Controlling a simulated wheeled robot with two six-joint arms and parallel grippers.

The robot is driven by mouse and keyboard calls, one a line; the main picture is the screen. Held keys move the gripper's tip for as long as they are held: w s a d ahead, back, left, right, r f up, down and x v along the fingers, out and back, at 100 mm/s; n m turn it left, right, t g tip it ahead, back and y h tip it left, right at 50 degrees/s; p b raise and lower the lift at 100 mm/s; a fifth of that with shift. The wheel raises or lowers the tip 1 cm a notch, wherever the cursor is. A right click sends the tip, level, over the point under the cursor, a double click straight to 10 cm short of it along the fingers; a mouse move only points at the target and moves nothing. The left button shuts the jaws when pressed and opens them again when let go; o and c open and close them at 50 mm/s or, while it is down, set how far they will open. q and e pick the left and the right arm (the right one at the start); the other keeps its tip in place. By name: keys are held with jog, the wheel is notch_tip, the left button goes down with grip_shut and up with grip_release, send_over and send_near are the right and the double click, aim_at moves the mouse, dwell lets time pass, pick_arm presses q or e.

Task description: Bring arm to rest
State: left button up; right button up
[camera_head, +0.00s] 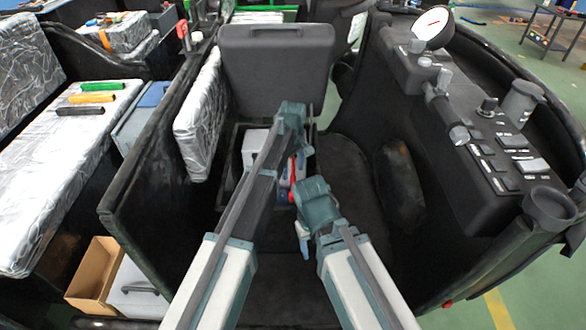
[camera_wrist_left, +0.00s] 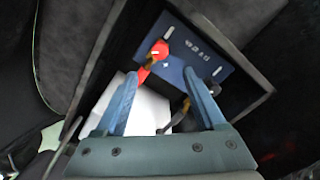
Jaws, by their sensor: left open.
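My left arm (camera_head: 245,195) reaches forward over an open dark box in the middle of the head view. Its gripper (camera_wrist_left: 162,76) is open, with two blue fingers spread above the box in the left wrist view. A red-knobbed lever (camera_wrist_left: 158,52) on a blue panel (camera_wrist_left: 195,62) lies beyond the fingertips; I see nothing held between them. The red part also shows in the head view (camera_head: 292,175), partly covered by my left arm. My right gripper (camera_head: 303,238) hangs lower, just right of the left arm; its jaw opening is not clear.
A dark raised lid (camera_head: 276,65) stands behind the box. A white block (camera_wrist_left: 150,108) sits inside the box. A black console (camera_head: 480,140) with knobs and a round gauge (camera_head: 432,27) is at the right. A dark partition (camera_head: 160,150) and a silver-covered bench (camera_head: 60,160) are at the left.

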pick_arm(q)
jog(key=shift+r, duration=0.6)
pick_arm(e)
jog(key=shift+r, duration=0.6)
pick_arm(q)
jog(key=s+a+m, duration=0.4)
jog(key=s+a, duration=0.5)
jog(key=s, duration=0.3)
jog(key=s+a+m, duration=0.4)
jog(key=s+a, duration=0.4)
jog(key=s, duration=0.5)
jog(key=s+d+m+y, duration=0.1)
jog(key=s+d+m, duration=0.35)
jog(key=d, duration=0.65)
notch_tip(320, 180, up, 16)
jog(key=p, duration=1.7)
pick_arm(e)
notch_tip(320, 180, up, 16)
pick_arm(q)
notch_tip(320, 180, down, 41)
jog(key=b, duration=4.1)
jog(key=shift+b, duration=0.3)
pick_arm(e)
notch_tip(320, 180, down, 41)
jog(key=shift+w, duration=0.25)
